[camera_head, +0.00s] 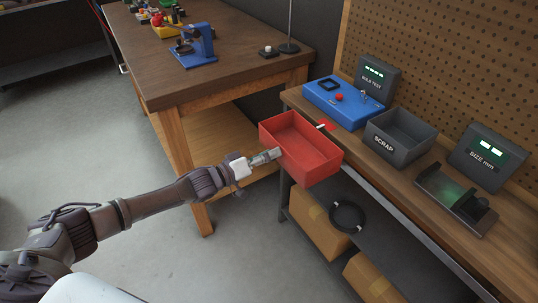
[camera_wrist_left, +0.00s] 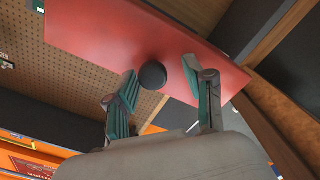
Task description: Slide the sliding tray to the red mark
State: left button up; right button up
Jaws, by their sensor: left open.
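The sliding tray is an open red box (camera_head: 315,168) at the front edge of the right-hand workbench; its red face fills the top of the left wrist view (camera_wrist_left: 95,30). A round black knob (camera_wrist_left: 153,75) sits on that face. My left gripper (camera_head: 272,155) is at the tray's left end. In the left wrist view its fingers (camera_wrist_left: 158,70) are open, one on each side of the knob; I cannot tell whether they touch it. A small red and white piece (camera_head: 321,125) shows just behind the tray; I cannot tell if it is the red mark. My right gripper is not in view.
A rail (camera_head: 405,226) runs along the workbench front. On top are a blue tester (camera_head: 345,104), a grey scrap bin (camera_head: 400,137) and a size gauge (camera_head: 455,196). Cardboard boxes (camera_head: 318,222) stand below. A wooden table (camera_head: 225,62) stands at the back left. The floor at left is clear.

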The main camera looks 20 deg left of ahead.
pick_arm(q)
jog(key=shift+d, duration=0.1)
jog(key=v, duration=1.2)
jog(key=s+a+f+g+y, duration=0.1)
jog(key=a+f+y, duration=0.1)
jog(key=f, duration=0.6)
jog(key=s+a+f+y, duration=0.1)
jog(key=f+y, duration=0.2)
jog(key=f, duration=0.5)
jog(key=s+a+f+g+y, duration=0.1)
jog(key=s+a+f+y, duration=0.1)
jog(key=f, duration=0.6)
jog(key=s+f+m+g+y, duration=0.1)
jog(key=s+f+g+y, duration=0.15)
jog(key=s+f, duration=0.65)
jog(key=s+d+f+m+g, duration=0.1)
jog(key=s+d+f+g, duration=0.2)
jog(key=s, duration=0.7)
jog(key=s+d+f+m+g+y, duration=0.1)
jog(key=s+d+f+g, duration=0.1)
jog(key=s+f, duration=0.6)
jog(key=s+d+f+m+g+p, duration=0.1)
jog(key=s+d+f+g, duration=0.2)
jog(key=s, duration=1)
notch_tip(320, 180, down, 3)
jog(key=shift+s+d+r+g, duration=0.1)
jog(key=shift+s+d+g, duration=0.3)
jog(key=shift+d, duration=0.25)
